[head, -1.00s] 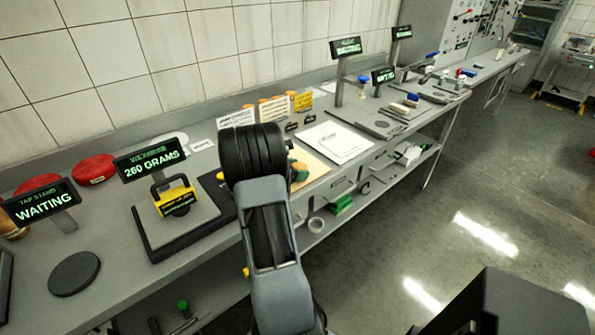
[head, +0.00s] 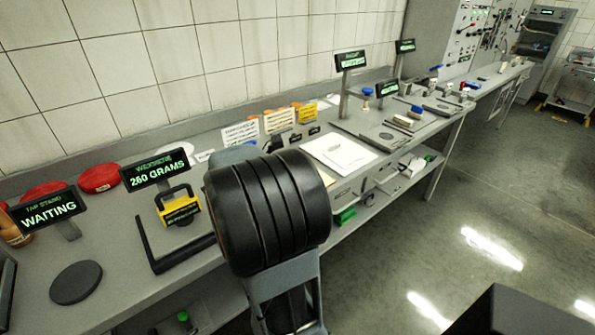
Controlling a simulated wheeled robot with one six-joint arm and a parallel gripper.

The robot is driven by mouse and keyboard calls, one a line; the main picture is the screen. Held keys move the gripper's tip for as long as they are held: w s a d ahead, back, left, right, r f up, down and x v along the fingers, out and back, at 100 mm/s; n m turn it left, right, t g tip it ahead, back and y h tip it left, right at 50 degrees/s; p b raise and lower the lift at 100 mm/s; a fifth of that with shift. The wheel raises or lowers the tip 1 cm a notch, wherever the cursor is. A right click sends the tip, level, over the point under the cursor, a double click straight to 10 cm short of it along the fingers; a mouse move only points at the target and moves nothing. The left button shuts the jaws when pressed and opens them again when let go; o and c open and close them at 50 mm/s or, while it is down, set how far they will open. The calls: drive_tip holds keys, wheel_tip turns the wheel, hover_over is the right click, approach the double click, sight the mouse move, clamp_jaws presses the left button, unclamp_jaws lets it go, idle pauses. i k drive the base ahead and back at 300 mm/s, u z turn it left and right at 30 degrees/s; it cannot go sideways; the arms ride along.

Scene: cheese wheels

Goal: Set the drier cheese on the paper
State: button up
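Two red rounded wheels that look like the cheeses lie at the back left of the bench: one red wheel (head: 99,178) is in plain view, and the other red wheel (head: 42,190) is partly behind a sign. I cannot tell by sight which is drier. A white sheet of paper (head: 340,153) lies flat on the bench, right of my arm, with nothing on the part I see. My gripper is not visible; my own black ribbed arm joint covers the middle of the view.
A yellow handled device (head: 179,207) stands on the scale, whose display (head: 156,169) reads 260 GRAMS. A tap stand sign (head: 48,208) reads WAITING near a bare dark round pad (head: 76,283). Small cards (head: 279,121) stand behind my arm. A lower shelf holds a green item (head: 346,216).

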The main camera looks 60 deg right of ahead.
sight(346, 156)
drive_tip(key=u, duration=2.2)
drive_tip(key=k, duration=1.35)
drive_tip(key=z, duration=1.6)
